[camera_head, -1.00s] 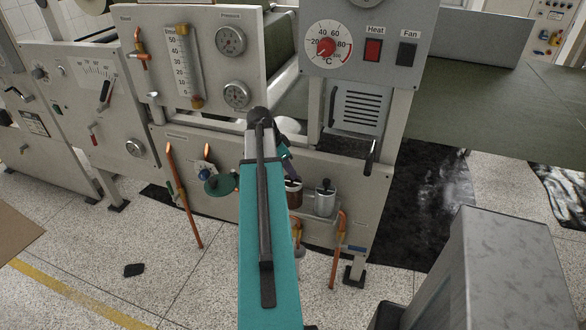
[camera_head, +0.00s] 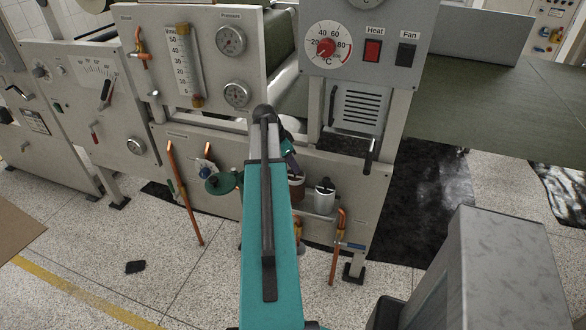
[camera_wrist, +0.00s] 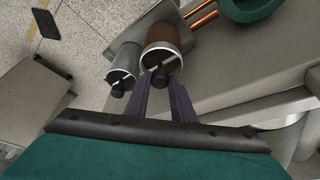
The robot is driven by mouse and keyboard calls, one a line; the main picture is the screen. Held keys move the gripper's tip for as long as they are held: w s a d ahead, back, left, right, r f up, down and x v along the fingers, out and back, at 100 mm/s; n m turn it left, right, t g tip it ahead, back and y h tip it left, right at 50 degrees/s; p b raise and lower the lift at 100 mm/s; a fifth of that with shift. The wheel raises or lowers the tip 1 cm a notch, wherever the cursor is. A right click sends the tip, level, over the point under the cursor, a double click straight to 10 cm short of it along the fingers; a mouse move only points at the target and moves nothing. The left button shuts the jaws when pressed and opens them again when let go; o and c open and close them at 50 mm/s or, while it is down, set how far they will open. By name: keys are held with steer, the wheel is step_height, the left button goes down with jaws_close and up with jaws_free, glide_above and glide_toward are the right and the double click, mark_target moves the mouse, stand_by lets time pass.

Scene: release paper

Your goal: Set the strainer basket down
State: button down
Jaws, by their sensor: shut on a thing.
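The strainer basket, a brown cylinder with a pale metal rim and a dark knob, shows in the wrist view (camera_wrist: 163,37) just beyond my fingertips. In the head view the basket (camera_head: 297,188) is partly hidden behind my arm. My gripper (camera_wrist: 162,83) is shut on the knob at its top. In the head view my dark gripper (camera_head: 290,160) points down at it. A grey metal canister with a black knob (camera_wrist: 120,77) stands close beside it on a small metal shelf (camera_wrist: 128,36). Whether the basket touches the shelf cannot be told.
A green round part (camera_head: 221,184) sits left of my arm, with copper pipes (camera_head: 183,195) beside it. The machine's grey front panel (camera_head: 350,190) stands close behind the canister. A dark flat object (camera_head: 135,267) lies on the open floor.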

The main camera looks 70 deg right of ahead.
steer(key=shift+f+p, duration=0.45)
steer(key=shift+f, duration=1)
steer(key=c, duration=1.5)
jaws_free()
steer(key=shift+r, duration=0.2)
steer(key=shift+b+v, duration=1.35)
steer(key=shift+v, duration=4.6)
steer(key=shift+a, duration=0.15)
